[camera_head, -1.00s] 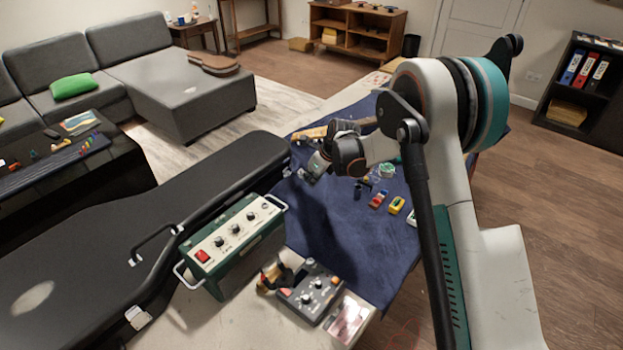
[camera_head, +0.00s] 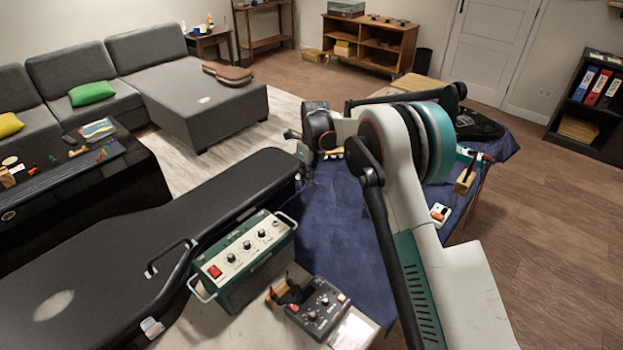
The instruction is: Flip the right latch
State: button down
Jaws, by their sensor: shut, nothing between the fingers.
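The black guitar case (camera_head: 225,192) lies closed along the left side of the worktable. A pale metal latch (camera_head: 152,328) shows on its front side at the near end. The case's narrow far end is at the right, beside my gripper (camera_head: 306,178). My gripper is shut and empty, with its fingers pointing down at the case's far edge. I cannot tell whether it touches the case. Any latch at that end is too small or hidden by my gripper to make out.
A green amplifier box (camera_head: 245,258) with side handles stands against the case's front side. A grey pedal unit (camera_head: 316,308) sits in front of it. The blue cloth (camera_head: 345,228) has clear room between them and my arm. A case handle (camera_head: 170,255) sticks up left of the amplifier.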

jog(key=shift+w+a+r, duration=0.15)
jog(key=shift+w+a, duration=0.1)
jog(key=shift+r, duration=0.1)
dwell(0.6)
jog(key=shift+r+p, duration=0.45)
jog(key=shift+r, duration=0.4)
notch_tip(320, 180, up, 11)
jog(key=d, duration=0.1)
jog(key=s+d+r+n+t, duration=0.3)
jog(key=s+d+r+n, duration=0.9)
jog(key=s+d+r, duration=0.5)
jog(key=s+d+f+n+t, duration=0.1)
jog(key=s+n, duration=0.3)
jog(key=s, duration=0.5)
jog(key=s+d+f+n+t, duration=0.1)
jog(key=s+d+f+n, duration=0.2)
jog(key=s, duration=0.7)
jog(key=s+d+f+n+t+h, duration=0.1)
jog(key=s+d+n, duration=0.3)
jog(key=s, duration=0.5)
jog(key=n, duration=0.2)
jog(key=shift+s+f+n, duration=0.3)
jog(key=shift+s+f, duration=0.1)
